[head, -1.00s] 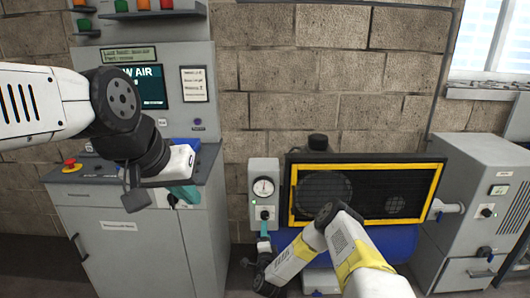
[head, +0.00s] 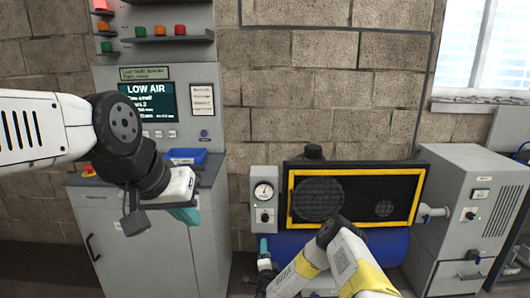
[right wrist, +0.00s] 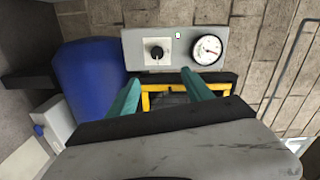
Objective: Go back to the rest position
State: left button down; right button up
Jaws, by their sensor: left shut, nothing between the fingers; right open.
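My left gripper (head: 186,215) is in front of the console in the head view, its teal fingers shut with nothing seen between them. My right gripper (head: 263,246) is low in the middle of the head view, below the grey gauge box (head: 264,176). In the right wrist view its two teal fingers (right wrist: 160,88) are apart and empty. The gauge box (right wrist: 216,63) is beyond the fingertips there, with its black knob (right wrist: 157,52) between their lines. I cannot tell the exact gap to the box.
A grey console (head: 140,235) with a LOW AIR screen (head: 150,101) and a blue bin (head: 187,156) stands at left. A yellow-framed compressor grille (head: 350,197) over a blue tank (head: 388,246) is ahead. A grey cabinet (head: 455,200) stands at right. A brick wall closes the back.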

jog(key=w+r+n+g+y, duration=0.2)
jog(key=w+r+n, duration=0.15)
jog(key=r, duration=0.65)
jog(key=w+r+n+g+y, duration=0.1)
jog(key=w+r+n+y, duration=0.15)
jog(key=r+n, duration=0.45)
jog(key=s+d+r+n+g, duration=0.15)
jog(key=s+r, duration=0.25)
jog(key=r, duration=0.5)
jog(key=s+d+r+n+g, duration=0.1)
jog(key=s+d+r+g, duration=0.15)
jog(key=r, duration=0.75)
jog(key=s+d+r+n+g+h, duration=0.1)
jog(key=s+d+r, duration=0.3)
jog(key=s, duration=0.5)
jog(key=s+d+r+n+g+h, duration=0.1)
jog(key=s+d+r+h, duration=0.1)
jog(key=s+r, duration=0.55)
jog(key=s+d+g, duration=0.1)
jog(key=s+d, duration=0.1)
jog(key=s, duration=0.9)
jog(key=s+d+f+n+g, duration=0.1)
jog(key=s+d, duration=0.1)
jog(key=s, duration=1)
jog(key=shift+s+f+g, duration=0.15)
jog(key=shift+s+g, duration=0.1)
jog(key=shift+g, duration=0.15)
